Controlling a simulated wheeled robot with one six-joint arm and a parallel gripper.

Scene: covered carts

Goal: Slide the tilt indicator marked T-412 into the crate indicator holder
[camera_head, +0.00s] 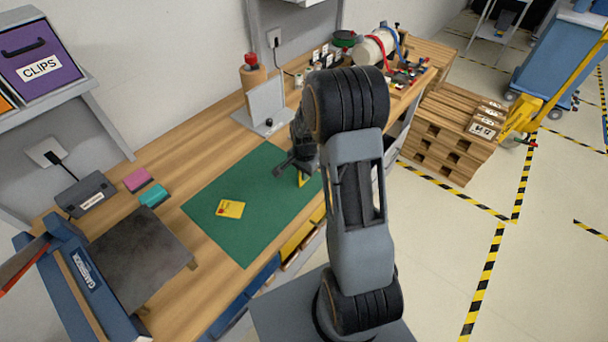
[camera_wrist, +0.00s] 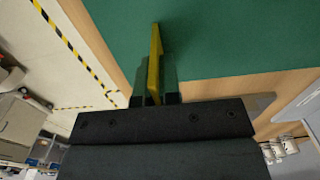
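My gripper (camera_head: 297,168) is low over the near right edge of the green mat, partly hidden behind my arm. In the wrist view its two fingers (camera_wrist: 155,85) are closed on a thin yellow plate (camera_wrist: 154,62), seen edge-on and standing out past the fingertips. A small yellow part of this plate shows in the head view (camera_head: 303,179). No marking on it can be read. A second yellow card (camera_head: 231,209) with a small red mark lies flat on the mat; its print is too small to read. I cannot make out the crate indicator holder.
The green mat (camera_head: 250,240) lies on a wooden workbench (camera_head: 185,125). A grey angled stand (camera_head: 265,105) is behind it. Pink (camera_head: 137,180) and teal (camera_head: 154,195) blocks lie left. Wooden crates (camera_head: 437,140) with white labels stand on the floor at right.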

